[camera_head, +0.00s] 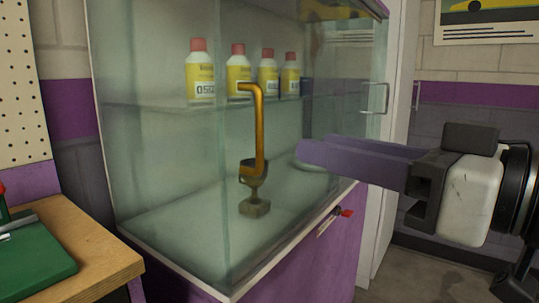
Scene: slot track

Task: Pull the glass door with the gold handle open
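The glass door (290,190) is the front face of a glass cabinet and looks shut. Its gold handle (260,130) is an upright bar with a bent top end. The handle's lower end overlaps a small cup-like object (255,208) standing behind the glass. My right gripper (300,152) reaches in from the right with purple fingers pointing left. Its tips appear just right of the handle, apart from it, with nothing seen in them. The fingers overlap edge-on, so their opening does not show. My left gripper is not in view.
Several yellow bottles (238,72) with red caps stand on the cabinet's upper shelf. A wooden bench (100,262) with a green mat (40,262) is at the lower left. A silver handle (376,98) is at the right. A red-tipped object (345,213) sits on the purple base.

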